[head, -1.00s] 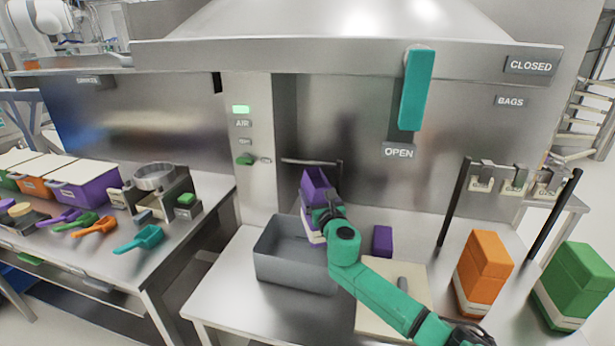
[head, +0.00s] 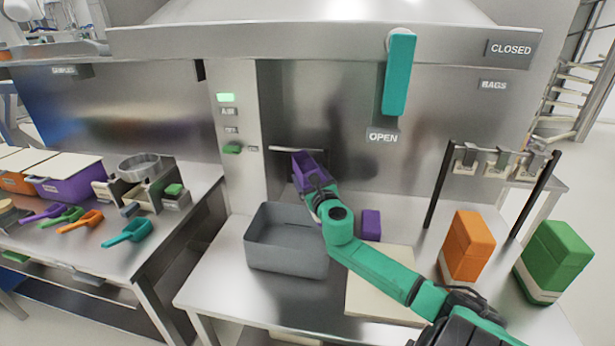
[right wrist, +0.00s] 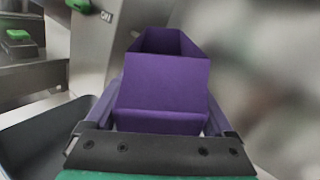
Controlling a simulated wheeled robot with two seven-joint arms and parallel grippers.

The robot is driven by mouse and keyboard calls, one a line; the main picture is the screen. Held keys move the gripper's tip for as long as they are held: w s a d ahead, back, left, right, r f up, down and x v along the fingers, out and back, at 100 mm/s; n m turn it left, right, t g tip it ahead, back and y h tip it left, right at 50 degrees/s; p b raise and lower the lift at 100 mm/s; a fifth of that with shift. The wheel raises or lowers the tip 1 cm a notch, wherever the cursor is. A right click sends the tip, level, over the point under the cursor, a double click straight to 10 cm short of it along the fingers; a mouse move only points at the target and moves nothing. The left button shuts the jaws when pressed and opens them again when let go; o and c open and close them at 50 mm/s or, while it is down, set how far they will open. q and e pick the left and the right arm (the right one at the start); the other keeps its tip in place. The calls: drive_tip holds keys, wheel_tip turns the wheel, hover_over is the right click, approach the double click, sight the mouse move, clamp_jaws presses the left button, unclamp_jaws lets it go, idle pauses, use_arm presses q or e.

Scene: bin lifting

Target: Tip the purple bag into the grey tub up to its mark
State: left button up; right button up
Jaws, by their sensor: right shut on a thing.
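The purple bag (head: 309,168) is held up behind the grey tub, its open top facing up and tilted a little. My right gripper (head: 318,194) is shut on it; in the right wrist view the bag (right wrist: 163,85) fills the space between the fingers. The grey tub (head: 287,262) stands on the steel bench, below and in front of the bag. My left gripper is not in view.
A small purple block (head: 371,225) and a pale board (head: 375,292) lie right of the tub. An orange bag (head: 466,247) and a green bag (head: 553,262) stand at the right. A rail (head: 297,149) runs behind the purple bag. Scoops lie on the left bench.

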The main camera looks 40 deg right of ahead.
drive_tip(key=n, duration=0.2)
drive_tip(key=d+n+b, duration=0.1)
drive_tip(key=shift+s+d+f+n, duration=0.15)
drive_tip(key=shift+s+f+n, duration=0.05)
drive_tip(key=shift+f+n, duration=0.2)
drive_tip(key=shift+s+d+f+n+b, duration=0.1)
drive_tip(key=shift+f+n+b, duration=0.2)
drive_tip(key=shift+n, duration=0.2)
drive_tip(key=shift+s+d+f+n+b, duration=0.1)
drive_tip(key=shift+d+f+n+b, duration=0.05)
drive_tip(key=shift+f+n+b, duration=0.65)
drive_tip(key=shift+d+f+n+b, duration=0.15)
drive_tip(key=shift+f+n+b, duration=0.95)
drive_tip(key=shift+n+b, duration=0.45)
drive_tip(key=shift+s+f+n, duration=0.1)
drive_tip(key=shift+f+n, duration=0.85)
drive_tip(key=shift+f+n, duration=1.4)
drive_tip(key=shift+f, duration=0.35)
